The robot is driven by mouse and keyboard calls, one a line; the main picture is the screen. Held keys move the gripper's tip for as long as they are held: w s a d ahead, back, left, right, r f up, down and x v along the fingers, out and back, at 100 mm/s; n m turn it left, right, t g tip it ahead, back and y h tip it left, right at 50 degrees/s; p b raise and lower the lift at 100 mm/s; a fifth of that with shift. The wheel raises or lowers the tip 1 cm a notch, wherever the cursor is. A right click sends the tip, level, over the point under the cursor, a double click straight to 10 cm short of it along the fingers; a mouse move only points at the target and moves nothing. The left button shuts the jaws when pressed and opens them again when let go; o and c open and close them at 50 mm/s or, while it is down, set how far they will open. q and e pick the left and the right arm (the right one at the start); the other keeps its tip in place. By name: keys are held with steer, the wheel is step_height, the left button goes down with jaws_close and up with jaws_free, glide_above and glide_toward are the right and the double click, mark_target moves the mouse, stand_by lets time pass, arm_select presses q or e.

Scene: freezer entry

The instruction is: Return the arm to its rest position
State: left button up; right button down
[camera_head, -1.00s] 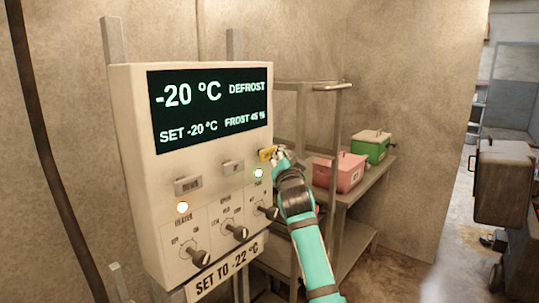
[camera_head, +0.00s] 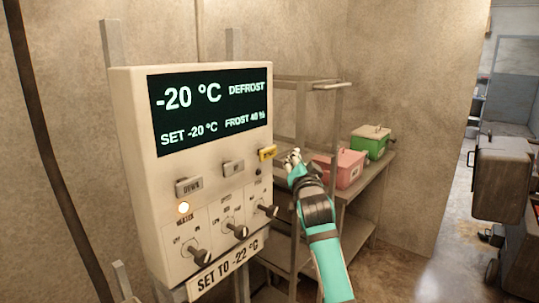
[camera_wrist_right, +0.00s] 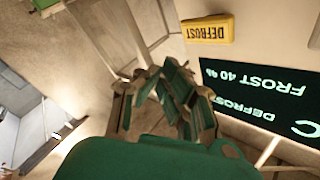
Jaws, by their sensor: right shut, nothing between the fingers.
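My right gripper (camera_head: 291,157) is shut and empty, just right of the control panel (camera_head: 130,130) in the head view. It is apart from the yellow defrost button (camera_head: 267,153). In the right wrist view my gripper (camera_wrist_right: 165,75) shows close up, with the yellow button (camera_wrist_right: 208,28) upside down beyond it. The panel screen (camera_head: 210,108) reads -20 °C, DEFROST, SET -20 °C and a frost figure near 40 %. The lamp under the yellow button looks dark. My left gripper is not in view.
A metal shelf table (camera_head: 375,185) stands behind my right arm with a pink box (camera_head: 350,168) and a green box (camera_head: 372,141). A label (camera_head: 225,268) reads SET TO -22 °C. Open floor lies between.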

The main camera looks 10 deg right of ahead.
steer(key=s+a+f+n+g+y, duration=0.1)
steer(key=s+f+n+g, duration=0.25)
steer(key=f, duration=1.75)
steer(key=s+a+f+n+g+y, duration=0.1)
steer(key=s+a+f+n+g, duration=0.2)
steer(key=f, duration=1.9)
steer(key=s+d+f+g, duration=0.1)
steer(key=s+f+g, duration=0.3)
steer(key=s+f, duration=1.4)
steer(key=s+d+f+n+g, duration=0.1)
steer(key=s+f, duration=0.6)
steer(key=s, duration=0.7)
steer(key=s+f+n+g, duration=0.2)
steer(key=s+f+g, duration=0.2)
steer(key=s, duration=1.1)
steer(key=s+d+f+n+g, duration=0.1)
steer(key=s+f+g, duration=0.2)
steer(key=s+f, duration=0.7)
steer(key=s, duration=0.5)
steer(key=shift+d+f+n, duration=0.2)
steer(key=shift+d+n, duration=0.15)
